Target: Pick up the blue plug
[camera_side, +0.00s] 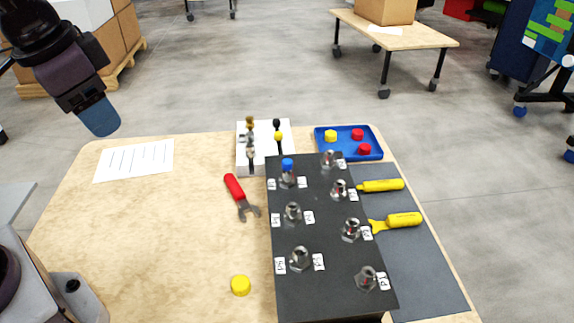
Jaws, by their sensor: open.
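The blue plug (287,164) is a small blue cap on top of a metal fitting near the far left corner of the black panel (325,235). Several other metal fittings with white labels stand on this panel. My gripper (101,128) is at the upper left, raised high and well to the left of the blue plug. Its fingers are blue at the end and point downward. They overlap in this view, so the gap between them is hidden. Nothing shows held in it.
A white rack (243,168) with upright pieces stands just behind the panel. A blue tray (372,153) holds red and yellow caps. Yellow-handled tools (403,220) lie right. The table's left-middle is clear.

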